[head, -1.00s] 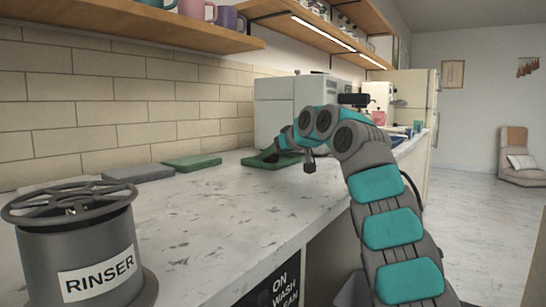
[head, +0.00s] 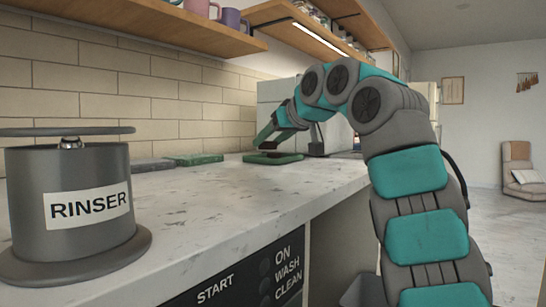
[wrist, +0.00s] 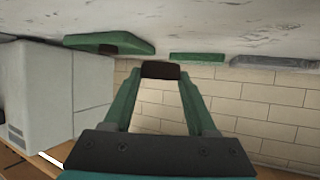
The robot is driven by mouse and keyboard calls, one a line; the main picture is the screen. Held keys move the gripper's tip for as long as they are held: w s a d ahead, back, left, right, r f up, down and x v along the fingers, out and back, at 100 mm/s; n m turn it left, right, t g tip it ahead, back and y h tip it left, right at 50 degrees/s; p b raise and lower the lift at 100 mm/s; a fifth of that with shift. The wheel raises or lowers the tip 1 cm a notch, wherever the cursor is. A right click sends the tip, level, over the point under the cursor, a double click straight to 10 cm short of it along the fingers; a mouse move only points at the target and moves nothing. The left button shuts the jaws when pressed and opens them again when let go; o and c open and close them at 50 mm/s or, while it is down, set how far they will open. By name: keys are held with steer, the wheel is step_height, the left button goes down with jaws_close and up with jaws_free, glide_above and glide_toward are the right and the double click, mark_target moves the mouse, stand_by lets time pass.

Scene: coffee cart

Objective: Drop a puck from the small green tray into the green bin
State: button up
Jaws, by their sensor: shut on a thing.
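The small green tray (head: 273,158) lies on the counter in front of the white machine. It also shows near the top of the wrist view (wrist: 112,40), with a dark piece (wrist: 108,49) on it, likely another puck. My gripper (wrist: 160,72) is shut on a dark brown puck (wrist: 161,69), held between the fingertips. I cannot identify a green bin in either view.
The grey rinser (head: 72,200) stands at the near left of the counter. A flat green slab (head: 200,159) and a grey one (head: 152,164) lie along the brick wall. A white machine (head: 278,93) stands behind my arm. A grey container (head: 362,291) shows partly at the bottom, beside my arm.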

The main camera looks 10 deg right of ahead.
mark_target(264, 143)
steer(key=shift+s+a+r+b, duration=0.1)
steer(key=shift+s+a+b, duration=0.15)
steer(key=shift+s, duration=0.55)
steer(key=shift+s+a+r+b, duration=0.1)
steer(key=shift+s+a+b, duration=0.15)
steer(key=shift+s, duration=0.5)
steer(key=shift+d, duration=0.1)
